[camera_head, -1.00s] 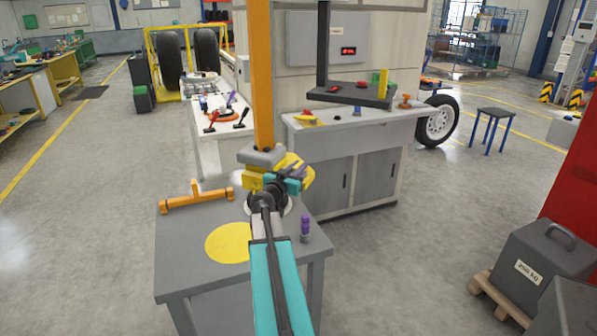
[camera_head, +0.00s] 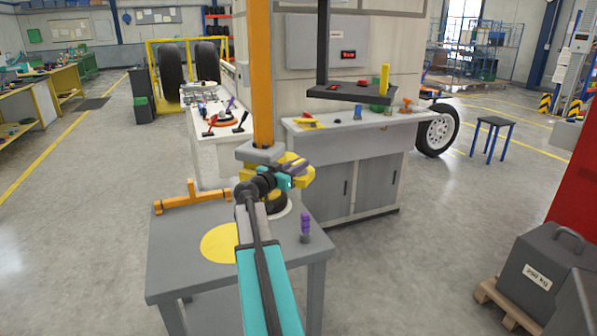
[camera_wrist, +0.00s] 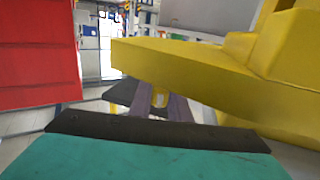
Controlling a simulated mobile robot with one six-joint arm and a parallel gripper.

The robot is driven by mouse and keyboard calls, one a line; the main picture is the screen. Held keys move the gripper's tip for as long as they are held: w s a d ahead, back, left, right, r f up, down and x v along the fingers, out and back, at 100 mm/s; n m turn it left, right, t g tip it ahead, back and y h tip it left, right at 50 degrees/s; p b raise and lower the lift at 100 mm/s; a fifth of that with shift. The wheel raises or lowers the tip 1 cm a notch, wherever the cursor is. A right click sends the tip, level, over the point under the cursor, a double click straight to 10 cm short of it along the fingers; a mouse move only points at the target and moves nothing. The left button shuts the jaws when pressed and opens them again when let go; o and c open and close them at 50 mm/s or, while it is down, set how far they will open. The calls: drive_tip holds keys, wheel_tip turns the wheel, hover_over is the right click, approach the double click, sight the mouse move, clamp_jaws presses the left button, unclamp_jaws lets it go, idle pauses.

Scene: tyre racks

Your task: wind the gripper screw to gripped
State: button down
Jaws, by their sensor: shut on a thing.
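A yellow clamp-like fixture (camera_head: 306,178) sits at the lower end of the orange column, above the grey table (camera_head: 180,245). It fills the upper right of the wrist view as a large yellow block (camera_wrist: 205,68). My gripper (camera_head: 298,167) is at this fixture, with teal body and purple fingers. In the wrist view the fingers (camera_wrist: 163,101) are close together, shut on a small yellow part (camera_wrist: 160,97) just under the block. This part may be the gripper screw's handle; most of it is hidden. A dark round part (camera_head: 273,203) stands below the fixture, partly behind my arm.
A yellow disc (camera_head: 219,243), an orange bracket (camera_head: 190,198) and a small purple-topped peg (camera_head: 305,226) are on the table. The orange column (camera_head: 261,75) rises behind my wrist. A grey-white cabinet (camera_head: 352,175) stands behind to the right. Weights (camera_head: 540,265) stand at right.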

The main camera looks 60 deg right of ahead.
drive_tip(key=shift+f+m+g+b, duration=0.15)
drive_tip(key=shift+m+g+b, duration=0.45)
drive_tip(key=shift+g+b, duration=0.5)
drive_tip(key=shift+m+g+y+b, duration=0.3)
drive_tip(key=shift+b, duration=0.25)
drive_tip(key=c, duration=1.7)
unclamp_jaws()
drive_tip(key=shift+a, duration=0.1)
drive_tip(key=shift+o, duration=0.2)
drive_tip(key=shift+a, duration=0.1)
drive_tip(key=v, duration=1.3)
drive_tip(key=shift+a+b, duration=0.25)
drive_tip(key=shift+b, duration=0.2)
drive_tip(key=shift+w, duration=0.15)
